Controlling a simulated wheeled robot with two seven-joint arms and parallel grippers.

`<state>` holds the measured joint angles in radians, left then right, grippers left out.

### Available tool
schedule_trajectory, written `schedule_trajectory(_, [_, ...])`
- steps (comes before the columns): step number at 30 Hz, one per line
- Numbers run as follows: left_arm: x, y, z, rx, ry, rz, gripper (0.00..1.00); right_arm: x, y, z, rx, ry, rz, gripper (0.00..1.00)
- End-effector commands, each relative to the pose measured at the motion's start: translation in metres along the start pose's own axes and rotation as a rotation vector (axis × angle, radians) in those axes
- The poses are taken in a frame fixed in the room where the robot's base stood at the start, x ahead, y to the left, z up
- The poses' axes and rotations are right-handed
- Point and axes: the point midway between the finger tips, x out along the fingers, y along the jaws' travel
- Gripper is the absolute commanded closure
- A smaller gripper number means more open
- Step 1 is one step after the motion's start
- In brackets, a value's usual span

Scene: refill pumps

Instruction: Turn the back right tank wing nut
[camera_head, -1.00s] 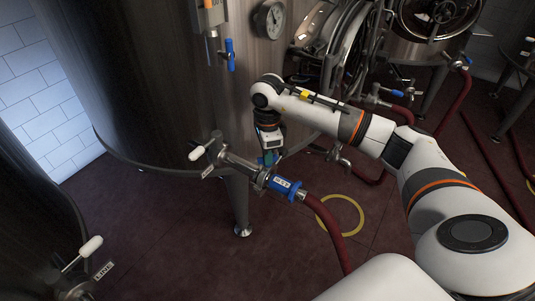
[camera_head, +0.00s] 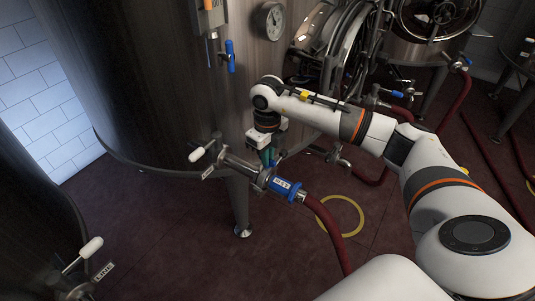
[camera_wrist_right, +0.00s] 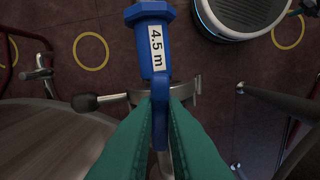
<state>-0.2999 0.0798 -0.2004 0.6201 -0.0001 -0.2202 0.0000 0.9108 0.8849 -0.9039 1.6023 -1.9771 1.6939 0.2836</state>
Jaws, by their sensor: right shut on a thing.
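My right gripper (camera_head: 268,158) with green fingers points down at the pipe joint under the large steel tank (camera_head: 150,90). In the right wrist view its fingers (camera_wrist_right: 160,105) are shut on an upright blue wing nut (camera_wrist_right: 160,118), one finger on each side. The wing nut sits at a steel clamp (camera_wrist_right: 192,88) beside a blue hose fitting (camera_wrist_right: 152,45) labelled "4.5 m". The blue fitting also shows in the head view (camera_head: 284,187), joined to the red hose (camera_head: 327,220). The nut's base is hidden by the fingers. My left gripper is out of view.
A valve with a white handle (camera_head: 202,151) lies left of the joint. A tank leg (camera_head: 240,208) stands just below it. Another steel tap (camera_head: 340,157) is to the right. A second tank (camera_head: 30,220) stands at the lower left. Open floor lies in front.

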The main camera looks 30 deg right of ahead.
Motion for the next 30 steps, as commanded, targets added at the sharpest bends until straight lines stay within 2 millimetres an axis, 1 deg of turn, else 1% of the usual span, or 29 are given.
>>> schedule_trajectory(3, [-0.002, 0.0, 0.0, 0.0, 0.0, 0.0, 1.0, -0.002, 0.001, -0.001, 0.114, 0.003, 0.002, 1.0])
schedule_trajectory(30, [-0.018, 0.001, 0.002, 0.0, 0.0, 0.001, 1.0, -0.003, 0.001, -0.001, 0.952, 0.003, 0.006, 1.0])
